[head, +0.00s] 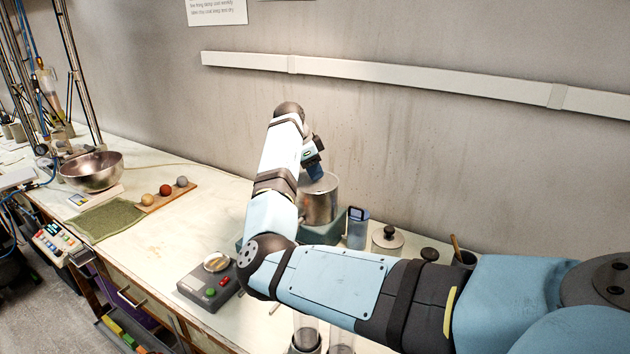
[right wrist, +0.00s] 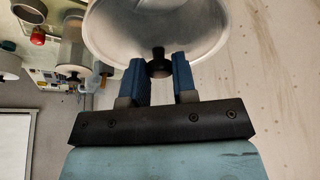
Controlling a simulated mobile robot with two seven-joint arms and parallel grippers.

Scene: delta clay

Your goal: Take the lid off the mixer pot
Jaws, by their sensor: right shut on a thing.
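The mixer pot (head: 319,205) is a shiny metal cylinder on a grey-green base, partly hidden behind my right arm. My right gripper (head: 315,172) is over the pot's top, pointing down. In the right wrist view its two blue fingers (right wrist: 158,80) are shut on the lid's black knob (right wrist: 158,66). The round silver lid (right wrist: 150,30) spreads out beyond the fingers. The head view does not show clearly whether the lid rests on the pot or is slightly raised. My left gripper is not in view.
A blue-topped container (head: 357,230) and a small lidded pot (head: 387,240) stand right of the mixer. A metal bowl (head: 92,170), green cloth (head: 106,220) and board with balls (head: 166,196) are left. Bare bench lies between.

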